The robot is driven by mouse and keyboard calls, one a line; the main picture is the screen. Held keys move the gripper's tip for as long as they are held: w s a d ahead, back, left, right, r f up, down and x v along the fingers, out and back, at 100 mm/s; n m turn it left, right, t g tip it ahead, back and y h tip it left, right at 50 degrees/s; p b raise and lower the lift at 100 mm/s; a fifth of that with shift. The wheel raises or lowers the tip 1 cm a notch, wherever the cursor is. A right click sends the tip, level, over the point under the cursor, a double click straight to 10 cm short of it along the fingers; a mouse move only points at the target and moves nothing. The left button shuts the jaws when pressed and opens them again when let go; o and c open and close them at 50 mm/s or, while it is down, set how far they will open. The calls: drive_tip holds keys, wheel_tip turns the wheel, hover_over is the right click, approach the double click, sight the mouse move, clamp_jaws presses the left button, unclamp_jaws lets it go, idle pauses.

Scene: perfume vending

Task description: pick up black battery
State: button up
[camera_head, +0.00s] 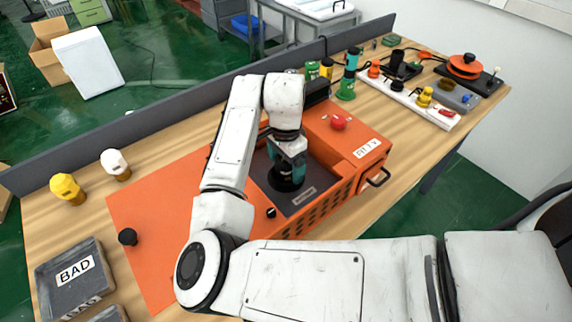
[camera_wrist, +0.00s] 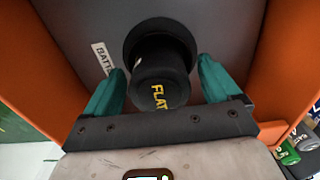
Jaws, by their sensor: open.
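The black battery (camera_wrist: 160,78) is a dark cylinder with yellow "FLAT" lettering. In the wrist view it stands in a round black socket in the grey panel (camera_wrist: 82,38), beside a "BATT..." label. My gripper (camera_wrist: 160,66) is open, with one teal finger on each side of the battery; small gaps show between the fingers and it. In the head view my gripper (camera_head: 290,153) points down into the grey recess of the orange machine (camera_head: 345,145), over a dark round shape. The battery there is mostly hidden by the gripper.
Orange walls flank the recess closely. A red button (camera_head: 339,122) sits on the machine top. Yellow (camera_head: 67,189) and white (camera_head: 115,164) pieces, a "BAD" tray (camera_head: 75,277) and a small black knob-like piece (camera_head: 127,237) are at left.

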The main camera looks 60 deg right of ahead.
drive_tip(key=c, duration=1.4)
drive_tip(key=shift+c, duration=0.2)
drive_tip(key=shift+r, duration=0.1)
